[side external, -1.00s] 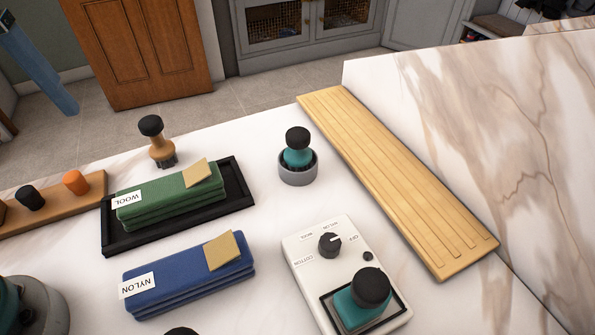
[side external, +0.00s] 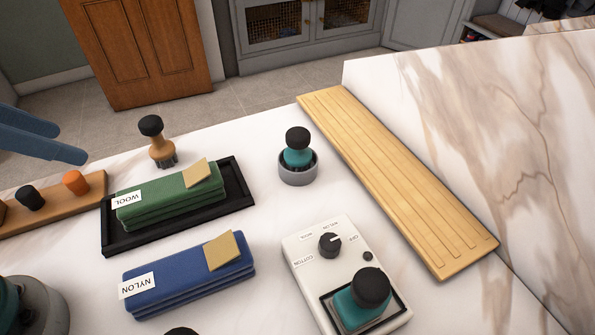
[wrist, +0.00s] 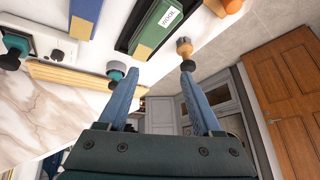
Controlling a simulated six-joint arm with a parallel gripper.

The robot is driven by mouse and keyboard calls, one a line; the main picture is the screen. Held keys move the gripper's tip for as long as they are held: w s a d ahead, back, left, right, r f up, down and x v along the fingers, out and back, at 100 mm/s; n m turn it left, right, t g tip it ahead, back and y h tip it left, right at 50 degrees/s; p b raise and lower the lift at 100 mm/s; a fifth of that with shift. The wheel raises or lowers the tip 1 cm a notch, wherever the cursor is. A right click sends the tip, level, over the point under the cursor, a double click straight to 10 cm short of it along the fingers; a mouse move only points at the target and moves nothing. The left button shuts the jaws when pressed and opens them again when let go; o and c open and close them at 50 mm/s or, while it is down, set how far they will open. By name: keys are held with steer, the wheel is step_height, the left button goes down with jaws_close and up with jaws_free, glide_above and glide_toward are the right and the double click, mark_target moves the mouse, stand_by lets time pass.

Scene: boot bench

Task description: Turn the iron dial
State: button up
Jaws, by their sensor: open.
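The dial (side external: 329,245) is a round black knob with a white mark on a white control box (side external: 299,259). A teal iron with a black knob handle (side external: 360,300) rests in a black-framed bay at the box's near end. My gripper (side external: 70,145) is open and empty at the far left edge, well apart from the dial. In the wrist view, the two blue fingers (wrist: 159,78) are spread, and the dial (wrist: 57,54) shows at upper left.
Green cloths (side external: 160,198) lie on a black tray (side external: 240,208); blue cloths (side external: 190,280) lie nearer. A wooden-handled brush (side external: 161,146) and a teal tool in a grey cup (side external: 298,173) stand behind. A wooden board (side external: 390,175) lies right. Bare marble separates the cloths from the box.

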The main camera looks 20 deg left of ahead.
steer(key=w+d+r+m+h, duration=0.2)
steer(key=w+d+r+m, duration=0.2)
steer(key=w+d+m, duration=0.25)
steer(key=m+g+h, duration=0.2)
steer(key=m+g, duration=0.4)
steer(key=m, duration=0.2)
glide_above(330, 240)
steer(key=a, duration=0.2)
step_height(330, 240, down, 15)
steer(key=shift+s+f, duration=0.1)
steer(key=x, duration=0.3)
steer(key=shift+a, duration=0.1)
steer(key=shift+d+f, duration=0.25)
steer(key=shift+f, duration=0.3)
jaws_close()
